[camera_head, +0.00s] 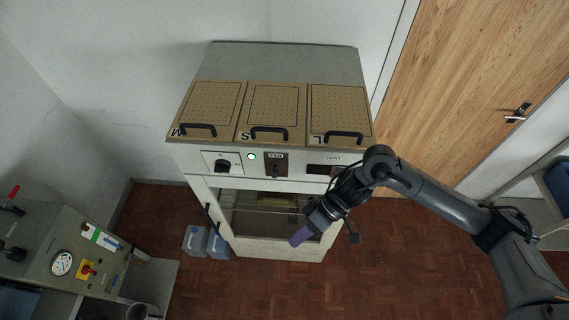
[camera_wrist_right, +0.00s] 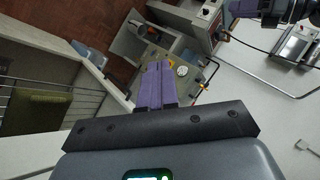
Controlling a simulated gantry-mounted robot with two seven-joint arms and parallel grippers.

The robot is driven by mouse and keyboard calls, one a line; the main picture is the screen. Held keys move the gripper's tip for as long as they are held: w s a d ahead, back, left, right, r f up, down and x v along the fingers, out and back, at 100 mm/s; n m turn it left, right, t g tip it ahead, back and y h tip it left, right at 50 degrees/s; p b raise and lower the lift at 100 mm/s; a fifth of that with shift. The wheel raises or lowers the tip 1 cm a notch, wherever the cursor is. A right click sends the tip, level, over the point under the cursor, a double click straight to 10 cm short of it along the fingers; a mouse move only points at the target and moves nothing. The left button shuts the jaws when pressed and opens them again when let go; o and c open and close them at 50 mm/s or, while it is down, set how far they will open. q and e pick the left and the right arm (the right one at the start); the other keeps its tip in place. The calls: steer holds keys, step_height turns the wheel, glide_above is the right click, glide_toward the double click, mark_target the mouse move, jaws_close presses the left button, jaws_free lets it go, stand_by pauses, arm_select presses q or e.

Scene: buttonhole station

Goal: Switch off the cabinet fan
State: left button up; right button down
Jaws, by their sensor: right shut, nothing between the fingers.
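The cabinet (camera_head: 205,187) stands against the wall in the head view. Its front panel carries a dark brown plate labelled FAN, with a small dark fan switch (camera_head: 275,171) on it. A green lamp (camera_head: 252,156) left of the plate is lit. The switch's exact position is too small to tell. My right gripper (camera_head: 300,236) has purple fingers, shut and empty, in front of the cabinet's open lower bay, below and right of the switch and apart from it. Its fingers also show in the right wrist view (camera_wrist_right: 155,84). Purple fingers at that view's top edge look like my left gripper (camera_wrist_right: 243,8); their opening is unclear.
A black knob (camera_head: 222,166) sits left of the lamp, and a dark VENT slot (camera_head: 322,169) right of the switch. Handled lids marked M, S and L top the cabinet. Blue containers (camera_head: 206,242) stand at its lower left. A control bench (camera_head: 50,240) is farther left.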

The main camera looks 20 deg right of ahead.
mark_target(275, 172)
steer(key=w+d+r+t+h+b, duration=0.1)
steer(key=w+d+r+t+h, duration=0.2)
steer(key=w+d+r, duration=1)
step_height(275, 172, up, 3)
steer(key=shift+r+t, duration=0.15)
steer(key=shift+t, duration=0.85)
steer(key=shift+w, duration=0.1)
steer(key=p+x, duration=0.1)
steer(key=x, duration=0.3)
steer(key=p+x, duration=0.1)
steer(key=x, duration=0.3)
steer(key=a+p+x, duration=0.1)
steer(key=x, duration=0.3)
steer(key=shift+a+r, duration=0.15)
steer(key=shift+r, duration=0.15)
steer(key=shift+a+f+p, duration=0.3)
steer(key=shift+a+f, duration=0.15)
steer(key=shift+a, duration=0.15)
steer(key=shift+a, duration=0.1)
